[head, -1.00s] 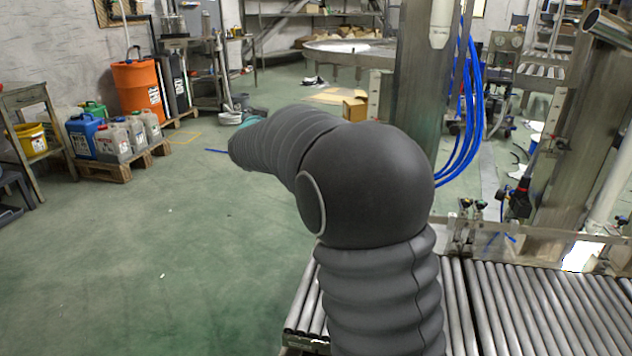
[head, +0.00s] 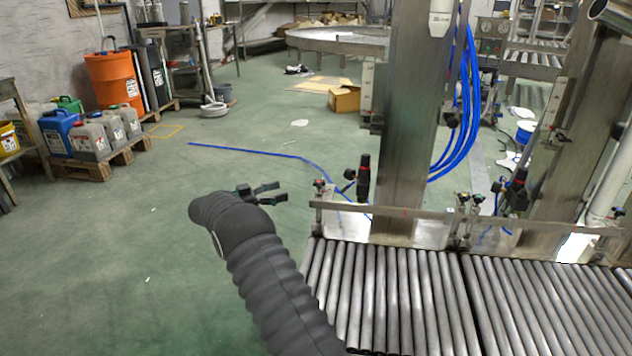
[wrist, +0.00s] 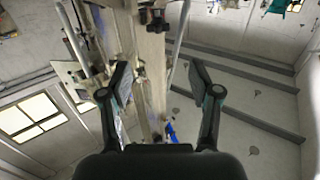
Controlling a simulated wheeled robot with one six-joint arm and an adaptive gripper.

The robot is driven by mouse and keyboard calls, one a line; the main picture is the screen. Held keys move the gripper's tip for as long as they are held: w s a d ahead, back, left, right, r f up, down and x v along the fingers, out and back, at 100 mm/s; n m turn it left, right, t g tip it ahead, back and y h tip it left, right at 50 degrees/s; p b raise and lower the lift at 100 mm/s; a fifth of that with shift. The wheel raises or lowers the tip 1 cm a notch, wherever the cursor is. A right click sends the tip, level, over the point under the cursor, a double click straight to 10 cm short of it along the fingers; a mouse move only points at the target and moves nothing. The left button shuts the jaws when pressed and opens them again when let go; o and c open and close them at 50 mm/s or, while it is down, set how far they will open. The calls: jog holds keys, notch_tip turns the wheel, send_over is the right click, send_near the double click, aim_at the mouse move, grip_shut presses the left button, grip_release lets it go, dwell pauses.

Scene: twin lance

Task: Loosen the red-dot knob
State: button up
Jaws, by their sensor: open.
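Several small knobs and fittings stand on the rail behind the roller conveyor. A small knob with a reddish top (head: 319,184) is at the rail's left end. Beside it is a taller black handle with a red mark (head: 363,178). I cannot tell for sure which one is the red-dot knob. My gripper (head: 272,192) is open and empty, left of the rail's end and apart from it, over the floor. In the wrist view my two open fingers (wrist: 160,82) frame a metal post, with a dark knob (wrist: 156,20) above them; no red dot is discernible there.
The roller conveyor (head: 400,295) fills the lower right, with a metal rail (head: 420,212) along its back. A thick steel column (head: 405,120) and blue hoses (head: 465,115) rise behind it. A blue tube (head: 250,153) lies on the floor.

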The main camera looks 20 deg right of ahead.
aim_at(318, 181)
jog(key=d, duration=1.4)
jog(key=shift+w+f, duration=0.1)
jog(key=shift+w, duration=0.05)
jog(key=c, duration=1.2)
